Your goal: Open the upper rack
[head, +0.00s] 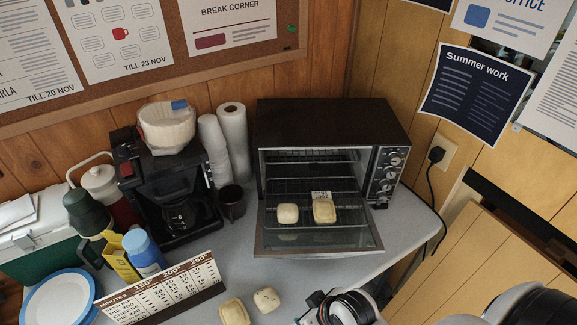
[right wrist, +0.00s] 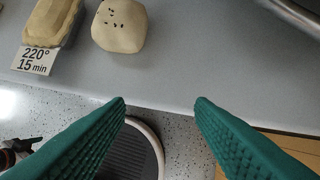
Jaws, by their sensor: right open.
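The black toaster oven (head: 330,122) stands at the back of the counter with its glass door (head: 318,247) folded down. Inside, the upper rack (head: 310,157) shows as dark wires, pushed in, above a lower rack (head: 308,185). A bun (head: 288,213) and a pie (head: 324,211) with a small card sit forward of the cavity, over the door; I cannot tell whether a rack bears them. My right gripper is at the counter's front edge, well in front of the oven. In the right wrist view its teal fingers (right wrist: 162,102) are apart and empty. My left gripper is not seen.
A second pie (head: 234,312) and bun (head: 267,300) lie on the counter (head: 400,235) near the front edge. A time chart (head: 165,290) stands left of them. A coffee maker (head: 165,200), paper roll (head: 233,140) and mug (head: 231,202) are left of the oven.

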